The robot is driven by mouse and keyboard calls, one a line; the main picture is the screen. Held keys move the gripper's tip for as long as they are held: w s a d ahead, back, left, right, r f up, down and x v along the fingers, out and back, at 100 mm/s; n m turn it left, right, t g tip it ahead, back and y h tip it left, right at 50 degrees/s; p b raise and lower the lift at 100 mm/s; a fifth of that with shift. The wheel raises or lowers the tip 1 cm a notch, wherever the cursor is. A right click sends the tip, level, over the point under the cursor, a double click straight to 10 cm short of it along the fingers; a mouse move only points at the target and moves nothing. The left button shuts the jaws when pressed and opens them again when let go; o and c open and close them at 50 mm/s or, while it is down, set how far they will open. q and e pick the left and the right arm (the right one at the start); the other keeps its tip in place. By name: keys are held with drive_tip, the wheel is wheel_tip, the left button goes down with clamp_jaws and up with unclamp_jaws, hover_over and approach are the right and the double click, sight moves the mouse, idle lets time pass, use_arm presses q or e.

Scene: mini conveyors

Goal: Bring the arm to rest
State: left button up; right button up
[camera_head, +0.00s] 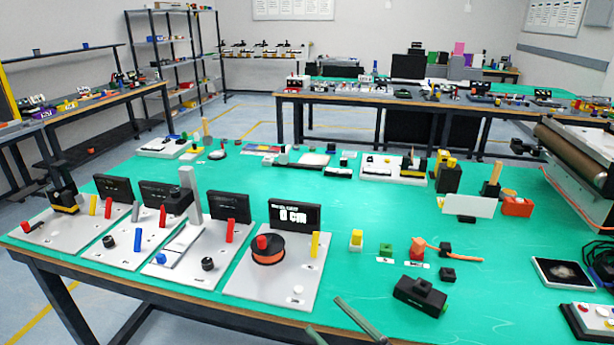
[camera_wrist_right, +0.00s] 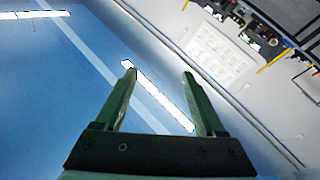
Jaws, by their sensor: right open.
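My right gripper (camera_head: 323,314) shows at the bottom edge of the head view, two green fingers low in front of the near edge of the green table (camera_head: 210,325). In the right wrist view its fingers (camera_wrist_right: 158,71) stand apart with nothing between them. Most of the right arm is outside the head view. My left gripper does not show in either view.
Several grey boards with black displays stand on the table's left half; one (camera_head: 235,290) carries an orange disc. A black block (camera_head: 420,296) lies right of the fingers, near small coloured blocks. A roller machine (camera_head: 585,165) stands at the right.

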drive_tip(key=s+d+f+m+h+p, duration=0.1)
drive_tip(key=s+d+f+m+h, duration=0.3)
drive_tip(key=f, duration=0.3)
drive_tip(key=s+d+f+m+h+p, duration=0.1)
drive_tip(key=d+f+m+h, duration=0.4)
drive_tip(key=f+h, duration=0.2)
drive_tip(key=s+d+f+m+g+h, duration=0.2)
drive_tip(key=s+f+g, duration=0.3)
drive_tip(key=s+f, duration=0.5)
drive_tip(key=shift+s+d, duration=0.65)
drive_tip(key=shift+s, duration=0.1)
